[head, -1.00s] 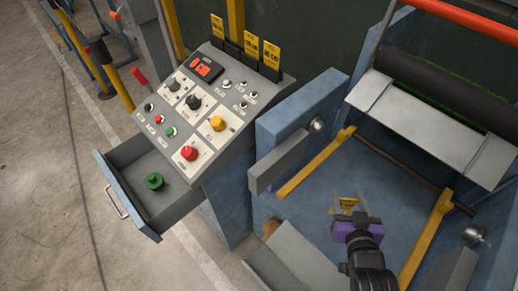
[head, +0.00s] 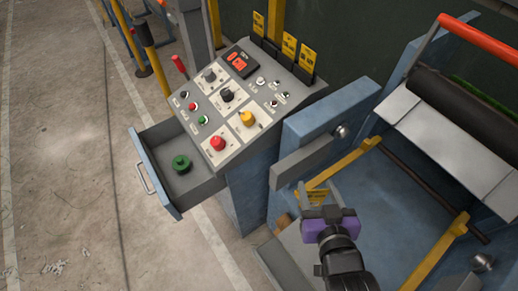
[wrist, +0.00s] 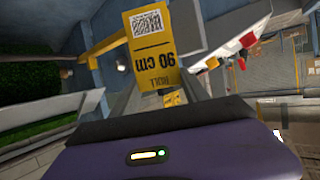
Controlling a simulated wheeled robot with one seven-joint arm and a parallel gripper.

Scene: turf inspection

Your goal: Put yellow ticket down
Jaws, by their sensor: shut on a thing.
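My gripper (head: 315,190) is shut on the yellow ticket (head: 318,197), in front of the blue machine's bed in the head view. In the wrist view the ticket (wrist: 157,50) stands out beyond the purple gripper body. The fingers are partly hidden behind the ticket and the body. Several other yellow tickets (head: 289,46) stand in dark holders at the top of the control panel, to the upper left of my gripper.
The sloped control panel (head: 247,140) has knobs and buttons. An open drawer (head: 150,165) below it holds a green knob (head: 181,164). A blue side plate (head: 325,120) and yellow bars (head: 440,250) frame the machine bed.

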